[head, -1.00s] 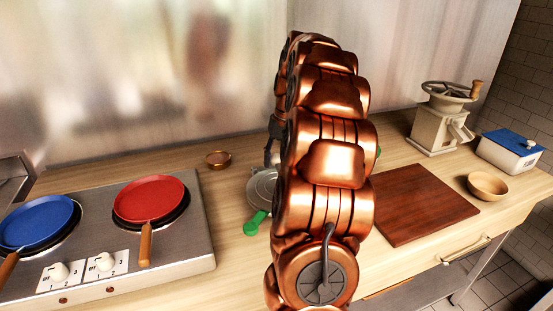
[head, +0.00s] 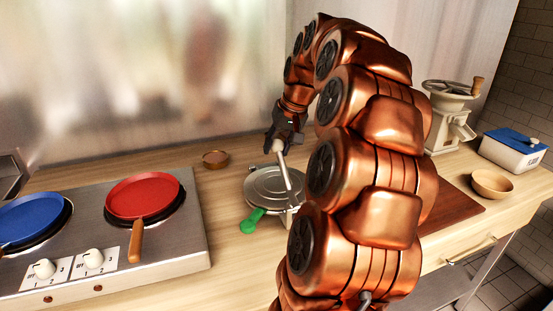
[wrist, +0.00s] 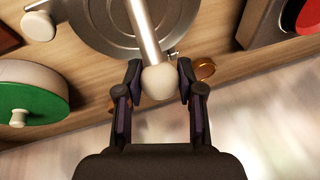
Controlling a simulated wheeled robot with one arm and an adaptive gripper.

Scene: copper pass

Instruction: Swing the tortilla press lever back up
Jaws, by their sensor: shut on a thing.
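The lever (wrist: 147,30) crosses the plate (wrist: 100,22) in the wrist view and ends in a cream knob (wrist: 158,84). My gripper (wrist: 159,88) has its fingers on both sides of this knob, shut on it. In the head view my gripper (head: 283,136) is at the lever's upper end. My arm hides the press's right side.
A stove with a blue pan (head: 30,222) and a red pan (head: 143,195) stands left. A copper bowl (head: 215,158) is behind the press. A cutting board (head: 455,208), grinder (head: 440,130), wooden bowl (head: 491,184) and blue-lidded box (head: 515,150) are right.

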